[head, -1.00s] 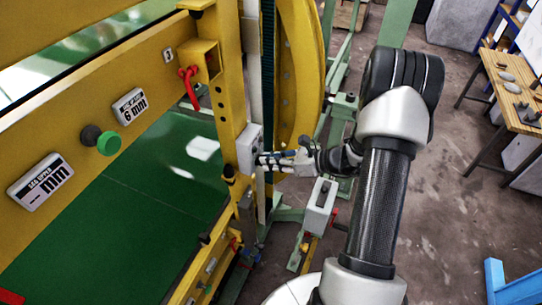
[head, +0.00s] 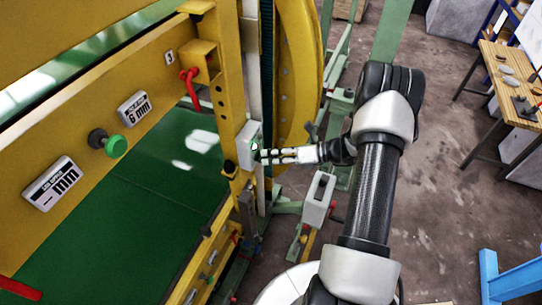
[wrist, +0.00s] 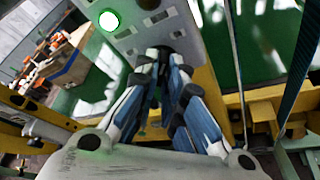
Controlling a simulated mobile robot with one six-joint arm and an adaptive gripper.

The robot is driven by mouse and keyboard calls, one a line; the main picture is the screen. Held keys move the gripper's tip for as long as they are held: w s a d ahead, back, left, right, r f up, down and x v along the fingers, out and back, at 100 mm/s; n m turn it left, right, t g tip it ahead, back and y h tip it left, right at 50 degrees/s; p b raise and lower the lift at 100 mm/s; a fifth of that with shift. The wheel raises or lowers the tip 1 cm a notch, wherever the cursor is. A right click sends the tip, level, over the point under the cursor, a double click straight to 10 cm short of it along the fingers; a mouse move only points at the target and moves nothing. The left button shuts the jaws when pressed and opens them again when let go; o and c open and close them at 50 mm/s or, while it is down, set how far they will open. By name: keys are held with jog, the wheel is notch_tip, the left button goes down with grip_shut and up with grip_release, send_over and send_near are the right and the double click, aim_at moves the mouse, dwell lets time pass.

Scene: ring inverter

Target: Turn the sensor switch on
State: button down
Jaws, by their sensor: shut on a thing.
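The sensor switch is a grey box (head: 249,135) on the yellow post, with a small green light (head: 254,146) glowing on its face. In the wrist view the box (wrist: 172,22) shows a bright green-white light (wrist: 109,20) and a dark knob at its lower end. My gripper (head: 262,157) reaches in from the right and its fingertips touch the face of the box below the light. In the wrist view my gripper (wrist: 165,62) is shut on the switch knob, which is mostly hidden between the fingers.
The yellow machine frame carries a green push button (head: 115,146), a red hook (head: 189,82) and two display plates. A grey box on a green stand (head: 319,198) is below my wrist. A wooden workbench (head: 510,70) stands at the far right, with open floor before it.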

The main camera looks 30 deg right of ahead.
dwell(0.3)
jog(key=c, duration=1.7)
grip_release()
jog(key=shift+d, duration=0.1)
jog(key=v, duration=1.2)
